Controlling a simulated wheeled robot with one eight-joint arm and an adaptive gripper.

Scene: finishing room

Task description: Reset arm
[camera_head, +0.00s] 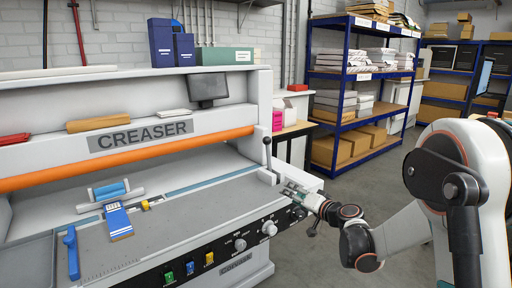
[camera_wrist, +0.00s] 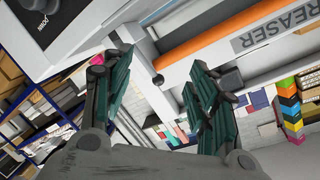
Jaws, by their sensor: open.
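My gripper (camera_wrist: 160,100) fills the lower part of the wrist view, its two dark green fingers spread apart with nothing between them. In the head view my arm reaches in from the right, and my gripper (camera_head: 292,190) is at the right end of the creaser machine (camera_head: 200,205), near its black lever. Whether it touches the machine there I cannot tell. The wrist view is tilted and shows the creaser's label plate (camera_wrist: 275,33) and orange bar (camera_wrist: 215,36) beyond the fingers.
A blue stack (camera_head: 116,221) lies on the creaser bed beside a blue handle (camera_head: 72,252). A black lever (camera_head: 267,152) stands at the machine's right end. A blue shelf rack (camera_head: 343,98) with boxes and paper stands behind. Grey floor (camera_head: 335,235) is open right of the machine.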

